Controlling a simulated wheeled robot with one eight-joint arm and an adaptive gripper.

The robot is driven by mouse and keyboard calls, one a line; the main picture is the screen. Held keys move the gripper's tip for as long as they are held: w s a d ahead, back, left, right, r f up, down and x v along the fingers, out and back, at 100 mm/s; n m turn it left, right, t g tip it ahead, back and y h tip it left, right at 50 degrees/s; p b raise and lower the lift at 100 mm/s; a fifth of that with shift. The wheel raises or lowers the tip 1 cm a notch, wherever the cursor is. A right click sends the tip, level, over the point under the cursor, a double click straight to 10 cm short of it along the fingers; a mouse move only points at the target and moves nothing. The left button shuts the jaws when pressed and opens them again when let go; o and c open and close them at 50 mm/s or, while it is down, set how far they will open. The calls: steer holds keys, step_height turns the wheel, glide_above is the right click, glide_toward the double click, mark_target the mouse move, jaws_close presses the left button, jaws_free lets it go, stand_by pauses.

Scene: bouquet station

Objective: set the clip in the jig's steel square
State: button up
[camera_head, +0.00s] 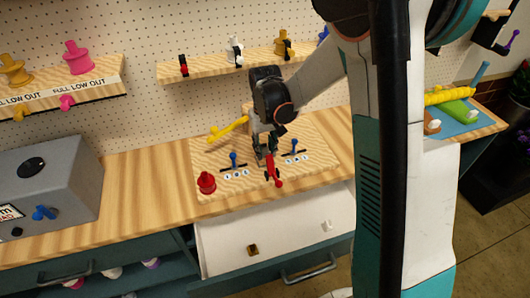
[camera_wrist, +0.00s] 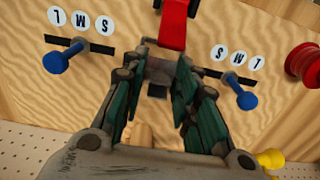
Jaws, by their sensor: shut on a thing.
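My gripper (camera_head: 264,150) points down over the middle of the wooden jig board (camera_head: 212,155). In the wrist view its green-padded fingers (camera_wrist: 168,85) close on a small grey-brown piece with a dark square, which I take for the clip (camera_wrist: 158,70). The piece is at the board, between the two slider slots. The fingers hide its sides, and I cannot tell whether it sits inside the steel square or above it. The square is not clearly distinct. A red lever (camera_head: 272,172) lies just in front of the gripper; it also shows in the wrist view (camera_wrist: 172,25).
Blue sliders (camera_head: 234,160) (camera_head: 295,147) flank the gripper. A red spool (camera_head: 206,183) stands at the board's front left corner, a yellow lever (camera_head: 228,129) behind. The open drawer (camera_head: 285,238) below holds a small brown piece (camera_head: 252,250) and a white piece (camera_head: 327,225).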

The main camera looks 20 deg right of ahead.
steer(key=shift+f, duration=0.8)
steer(key=shift+f+b, duration=0.45)
steer(key=shift+b, duration=0.05)
steer(key=shift+f, duration=0.2)
steer(key=o, duration=1)
steer(key=shift+c, duration=0.2)
steer(key=shift+r, duration=0.1)
